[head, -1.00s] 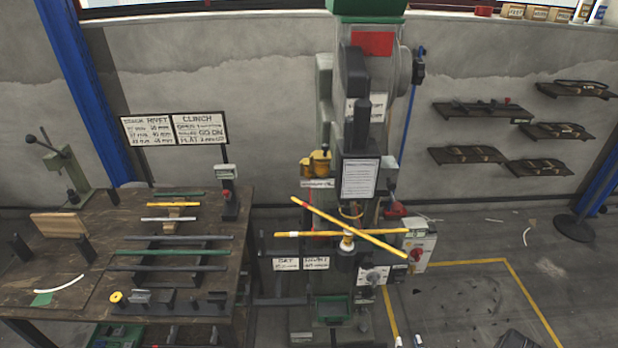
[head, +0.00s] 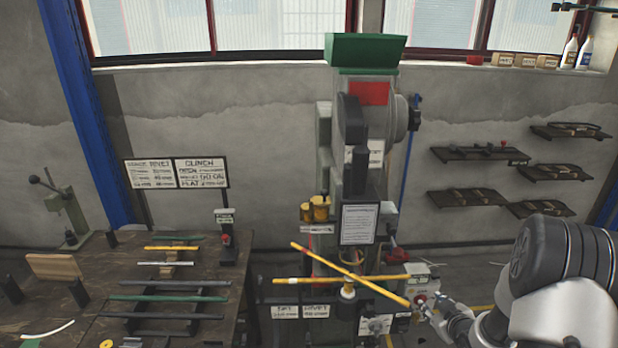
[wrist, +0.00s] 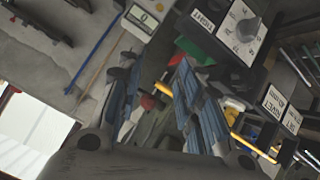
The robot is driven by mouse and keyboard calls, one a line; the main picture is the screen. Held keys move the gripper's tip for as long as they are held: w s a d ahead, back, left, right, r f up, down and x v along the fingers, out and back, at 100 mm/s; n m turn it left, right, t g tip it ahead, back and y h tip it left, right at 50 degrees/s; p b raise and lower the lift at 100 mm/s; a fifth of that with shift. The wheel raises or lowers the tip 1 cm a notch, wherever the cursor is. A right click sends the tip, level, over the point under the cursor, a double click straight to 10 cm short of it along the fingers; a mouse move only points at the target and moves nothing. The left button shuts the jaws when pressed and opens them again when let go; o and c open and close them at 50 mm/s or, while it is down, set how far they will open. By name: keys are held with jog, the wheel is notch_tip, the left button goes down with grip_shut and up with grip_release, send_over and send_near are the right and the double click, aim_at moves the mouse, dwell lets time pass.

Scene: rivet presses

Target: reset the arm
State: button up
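My arm has its gripper (head: 424,306) at the lower right of the head view, beside the right end of the crossed yellow rods. In the wrist view the two ribbed fingers of my gripper (wrist: 158,85) stand apart. A piece of yellow rod (wrist: 163,88) shows in the gap, with no finger visibly closed on it. Two yellow rods, one level (head: 310,281) and one slanted (head: 322,259), cross at the front of the rivet press (head: 362,130). How near the fingertips are to the rod end is hard to tell.
The workbench (head: 75,325) with dark and green bars stands at the left. Wall shelves (head: 480,153) hang at the right behind my arm. A control box (head: 421,275) sits right of the press, close to my gripper. The space above my gripper looks clear.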

jog(key=s+a+r+m+g+h, duration=0.15)
jog(key=s+a+r, duration=0.3)
jog(key=r, duration=0.55)
jog(key=s+a+r+m+g+h, duration=0.15)
jog(key=s+a+r, duration=0.35)
jog(key=r, duration=0.5)
jog(key=s+a+r+g+y, duration=0.1)
jog(key=s+a, duration=0.2)
jog(key=s, duration=0.5)
jog(key=s+a+r+m+g+y, duration=0.1)
jog(key=s+a, duration=0.3)
jog(key=s, duration=0.4)
jog(key=s+a+r+g+y, duration=0.1)
jog(key=s+a+r, duration=0.1)
jog(key=s, duration=0.7)
jog(key=shift+a+r+m+g+b, duration=0.3)
jog(key=shift+a+r+b, duration=0.1)
jog(key=shift+a, duration=0.35)
jog(key=shift+o, duration=0.4)
